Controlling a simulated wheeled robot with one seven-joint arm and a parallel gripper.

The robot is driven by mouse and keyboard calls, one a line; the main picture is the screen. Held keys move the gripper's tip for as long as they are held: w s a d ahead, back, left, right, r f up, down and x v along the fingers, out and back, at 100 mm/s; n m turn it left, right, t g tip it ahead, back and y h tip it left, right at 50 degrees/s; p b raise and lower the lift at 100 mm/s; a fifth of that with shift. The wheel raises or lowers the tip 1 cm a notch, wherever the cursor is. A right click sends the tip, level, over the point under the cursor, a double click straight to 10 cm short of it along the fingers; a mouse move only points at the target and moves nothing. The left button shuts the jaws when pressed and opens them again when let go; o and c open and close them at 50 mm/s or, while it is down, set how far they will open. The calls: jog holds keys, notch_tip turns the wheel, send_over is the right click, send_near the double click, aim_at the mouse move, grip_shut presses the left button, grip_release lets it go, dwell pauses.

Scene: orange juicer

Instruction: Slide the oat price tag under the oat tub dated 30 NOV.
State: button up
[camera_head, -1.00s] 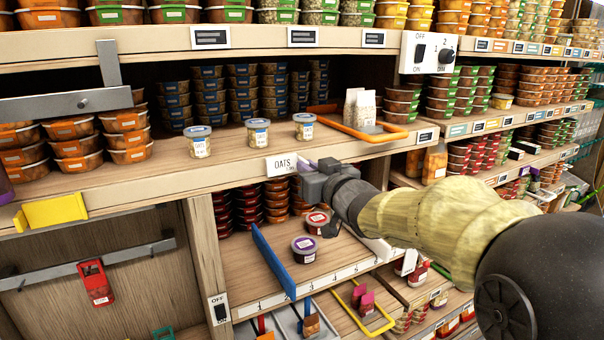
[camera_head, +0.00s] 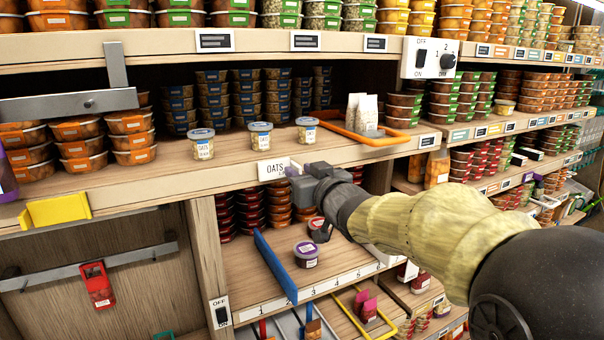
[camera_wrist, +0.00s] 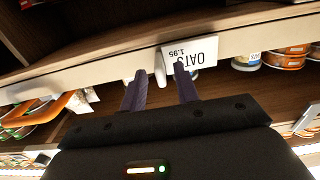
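The white OATS price tag (camera_head: 272,168) sits on the shelf's front edge, below the middle oat tub. Three oat tubs with pale lids stand on the shelf: a left one (camera_head: 203,148), a middle one (camera_head: 260,139) and a right one (camera_head: 306,133). Their dates are too small to read. My gripper (camera_head: 294,172) is at the tag's right end. In the wrist view, my gripper's (camera_wrist: 160,75) two purple fingers stand apart with a pale piece between them. One finger overlaps the upside-down tag (camera_wrist: 203,52); I cannot tell whether it touches.
An orange-framed tray (camera_head: 352,133) with pale bags stands right of the tubs. A yellow bracket (camera_head: 58,209) is on the shelf edge far left. Below my gripper, a blue divider (camera_head: 275,265) and a purple-lidded jar (camera_head: 306,254) stand on the lower shelf. The shelf edge left of the tag is clear.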

jog(key=p+v, duration=0.3)
jog(key=v, duration=1.4)
jog(key=shift+s+d, duration=0.15)
jog(key=shift+s, duration=0.05)
